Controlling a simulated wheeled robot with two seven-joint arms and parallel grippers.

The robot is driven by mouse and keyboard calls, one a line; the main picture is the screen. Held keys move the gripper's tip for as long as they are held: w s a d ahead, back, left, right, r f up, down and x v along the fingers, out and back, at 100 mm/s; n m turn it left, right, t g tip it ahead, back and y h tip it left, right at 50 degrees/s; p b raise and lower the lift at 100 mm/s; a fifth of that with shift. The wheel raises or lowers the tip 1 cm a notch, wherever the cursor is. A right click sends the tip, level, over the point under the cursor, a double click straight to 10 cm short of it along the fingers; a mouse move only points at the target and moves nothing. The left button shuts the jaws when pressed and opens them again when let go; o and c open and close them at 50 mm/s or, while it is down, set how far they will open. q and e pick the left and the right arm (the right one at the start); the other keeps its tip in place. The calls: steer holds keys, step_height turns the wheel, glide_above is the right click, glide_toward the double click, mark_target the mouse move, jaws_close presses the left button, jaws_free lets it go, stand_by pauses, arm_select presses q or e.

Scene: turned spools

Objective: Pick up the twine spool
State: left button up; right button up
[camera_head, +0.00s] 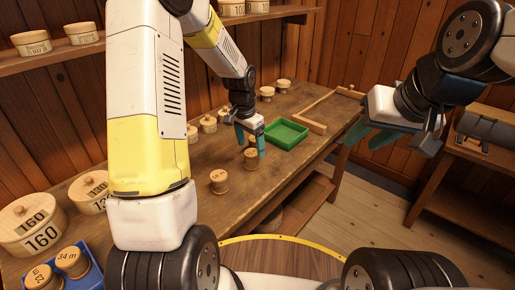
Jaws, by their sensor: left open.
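A green tray (302,142) lies just right of my left gripper. A blue crate (97,277) holds labelled spools at the lower left. Large round boxes (32,236) and several small spools line the wall. The front of the bench (265,190) is clear.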

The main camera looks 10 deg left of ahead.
mark_target(252, 152)
arm_select(q)
step_height(252, 152, down, 5)
steer(key=shift+w+d+r, duration=0.1)
steer(key=shift+w+r, duration=0.05)
steer(key=shift+r, duration=0.05)
steer(key=shift+c, duration=0.3)
steer(key=c, duration=1.4)
